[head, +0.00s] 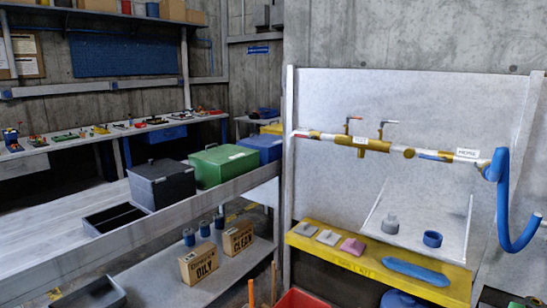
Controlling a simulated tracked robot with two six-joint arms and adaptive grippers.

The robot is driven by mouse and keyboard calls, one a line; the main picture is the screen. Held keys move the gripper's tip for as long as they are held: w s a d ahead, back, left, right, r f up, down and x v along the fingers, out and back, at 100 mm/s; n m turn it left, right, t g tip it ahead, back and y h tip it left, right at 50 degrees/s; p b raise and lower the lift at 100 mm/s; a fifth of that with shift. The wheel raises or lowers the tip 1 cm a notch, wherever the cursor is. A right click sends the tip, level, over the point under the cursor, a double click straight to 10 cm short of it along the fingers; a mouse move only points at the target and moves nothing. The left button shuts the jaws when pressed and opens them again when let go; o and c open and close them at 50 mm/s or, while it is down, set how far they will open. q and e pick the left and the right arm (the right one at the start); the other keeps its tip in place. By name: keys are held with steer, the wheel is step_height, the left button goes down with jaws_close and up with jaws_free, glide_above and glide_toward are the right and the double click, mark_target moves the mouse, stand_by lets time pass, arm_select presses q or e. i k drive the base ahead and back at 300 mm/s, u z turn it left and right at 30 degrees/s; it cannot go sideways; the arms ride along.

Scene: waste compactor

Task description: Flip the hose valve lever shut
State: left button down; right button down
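A pipe (400,151) with brass fittings runs across the pale splash panel at the right. A label reading HOSE (467,153) sits near its right end, where a thick blue hose (503,200) hangs in a loop. Just left of that label, a small blue-and-red piece (430,157) lies along the pipe; I cannot tell for sure whether it is the hose valve lever. Two levers stand up from the brass body further left: a red-tipped one (353,119) and a pale-handled one (388,123). Neither gripper shows.
A post (288,165) separates this from bins, including a green one (222,165). Space before the pipe looks clear.

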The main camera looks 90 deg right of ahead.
mark_target(444, 158)
steer(key=u, duration=0.3)
steer(key=i, duration=0.5)
steer(key=z, duration=2.4)
steer(key=i, duration=0.15)
steer(key=z, duration=1.45)
steer(key=k, duration=0.65)
steer(key=z, duration=0.3)
steer(key=i, duration=1.65)
steer(key=u, duration=0.35)
